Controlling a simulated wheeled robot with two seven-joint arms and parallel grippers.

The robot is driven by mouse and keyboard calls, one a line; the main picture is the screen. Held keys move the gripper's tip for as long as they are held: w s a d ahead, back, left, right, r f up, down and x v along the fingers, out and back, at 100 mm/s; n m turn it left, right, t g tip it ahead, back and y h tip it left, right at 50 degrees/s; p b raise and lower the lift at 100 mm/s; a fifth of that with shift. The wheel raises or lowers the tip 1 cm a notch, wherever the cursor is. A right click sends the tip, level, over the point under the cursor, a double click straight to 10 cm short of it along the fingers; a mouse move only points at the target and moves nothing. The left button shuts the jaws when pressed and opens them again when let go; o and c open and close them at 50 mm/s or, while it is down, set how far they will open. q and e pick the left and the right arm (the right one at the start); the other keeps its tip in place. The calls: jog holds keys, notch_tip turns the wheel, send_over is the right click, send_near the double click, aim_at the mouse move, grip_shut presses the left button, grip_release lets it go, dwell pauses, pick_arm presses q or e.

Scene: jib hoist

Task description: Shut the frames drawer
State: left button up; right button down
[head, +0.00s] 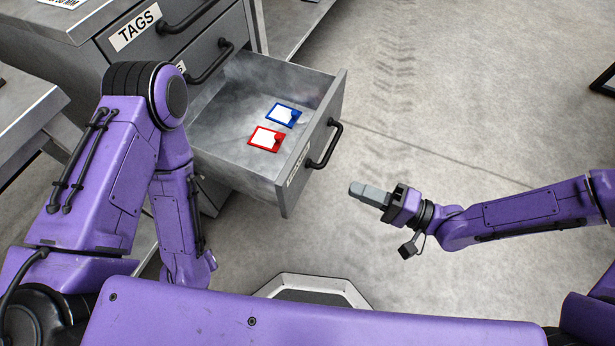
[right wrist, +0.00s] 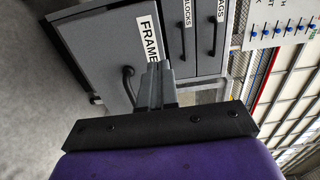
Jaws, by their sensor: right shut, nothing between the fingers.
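The frames drawer (head: 240,105) is pulled well out of the grey cabinet in the head view. Inside lie a blue-edged frame (head: 284,115) and a red-edged frame (head: 266,138). Its black handle (head: 326,146) is on the outer face. In the right wrist view, the drawer front (right wrist: 95,55) shows a label reading FRAME, partly cut off by my fingers. My right gripper (head: 356,190) is shut and empty, in front of the drawer face, apart from the handle. It also shows in the right wrist view (right wrist: 157,75). My left arm is at the left; its gripper is out of view.
The tags drawer (head: 165,28) and the one under it, labelled blocks in the right wrist view (right wrist: 183,40), look shut. A grey worktop (head: 25,105) is at the left. The floor (head: 440,110) right of the drawer is clear.

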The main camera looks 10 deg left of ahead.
aim_at(294, 166)
jog(key=b+x, duration=0.2)
jog(key=x, duration=1)
jog(key=shift+a, duration=0.25)
jog(key=shift+w+a+f, duration=0.1)
jog(key=shift+a, duration=0.05)
